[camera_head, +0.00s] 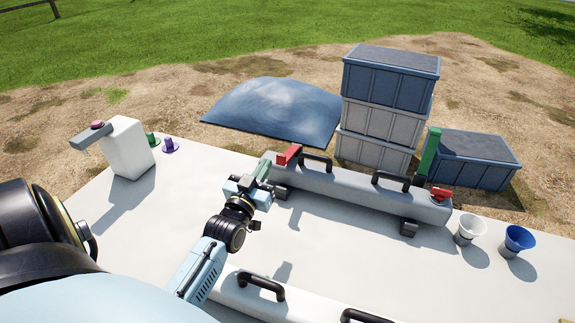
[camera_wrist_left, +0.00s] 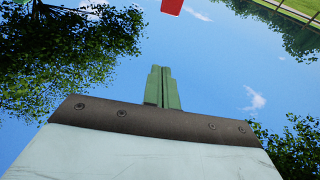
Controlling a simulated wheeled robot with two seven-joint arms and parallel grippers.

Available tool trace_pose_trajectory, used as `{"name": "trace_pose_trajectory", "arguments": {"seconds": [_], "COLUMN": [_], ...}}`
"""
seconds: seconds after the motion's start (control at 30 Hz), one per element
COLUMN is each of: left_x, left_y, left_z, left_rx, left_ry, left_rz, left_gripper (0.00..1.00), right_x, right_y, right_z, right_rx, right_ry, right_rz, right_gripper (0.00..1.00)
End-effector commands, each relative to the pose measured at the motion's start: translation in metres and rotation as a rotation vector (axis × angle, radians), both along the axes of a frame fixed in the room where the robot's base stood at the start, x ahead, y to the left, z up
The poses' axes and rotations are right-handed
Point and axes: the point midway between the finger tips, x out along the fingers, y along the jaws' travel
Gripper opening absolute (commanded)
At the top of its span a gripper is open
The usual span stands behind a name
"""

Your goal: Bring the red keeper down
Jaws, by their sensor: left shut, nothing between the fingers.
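A red piece (camera_head: 288,154), which looks like the red keeper, stands tilted up at the left end of the long grey case (camera_head: 350,193). Its edge also shows at the top of the left wrist view (camera_wrist_left: 171,6). My left gripper (camera_head: 264,170) is beside it, just to the lower left, with its green fingers shut and empty; whether they touch it I cannot tell. The fingers also show in the left wrist view (camera_wrist_left: 162,85), with a gap to the red piece. A second red piece (camera_head: 442,194) lies low at the case's right end, next to an upright green bar (camera_head: 429,152). My right gripper is out of view.
The case has black handles (camera_head: 316,160). A second grey case (camera_head: 262,299) lies in front. A white cup (camera_head: 470,228) and a blue cup (camera_head: 519,240) stand at right. A white dispenser (camera_head: 127,150) stands at left. Stacked crates (camera_head: 380,120) stand behind the table.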

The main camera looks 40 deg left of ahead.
Motion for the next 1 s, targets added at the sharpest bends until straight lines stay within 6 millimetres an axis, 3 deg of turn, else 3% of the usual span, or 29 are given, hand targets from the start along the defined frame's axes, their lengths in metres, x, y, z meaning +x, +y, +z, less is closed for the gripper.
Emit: {"name": "trace_pose_trajectory", "arguments": {"seconds": [0.07,0.27,0.67,0.8,1.0], "left_x": [-0.001,0.015,0.093,0.089,0.086], "left_y": [0.001,0.006,0.031,0.030,0.029], "left_z": [-0.007,-0.003,0.010,-0.014,-0.028], "left_rx": [0.000,0.000,0.001,-0.001,0.000], "left_ry": [-0.001,-0.004,-0.004,0.004,0.000], "left_rz": [0.002,0.002,0.003,0.002,0.002], "left_gripper": [0.00,0.00,0.00,0.00,0.00], "right_x": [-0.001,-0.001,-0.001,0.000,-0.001], "right_y": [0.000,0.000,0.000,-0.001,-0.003], "right_z": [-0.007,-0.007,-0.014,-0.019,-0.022], "right_rx": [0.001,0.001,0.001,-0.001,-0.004], "right_ry": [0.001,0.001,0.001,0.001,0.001], "right_rz": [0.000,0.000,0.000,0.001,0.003], "right_gripper": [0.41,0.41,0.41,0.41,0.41]}}
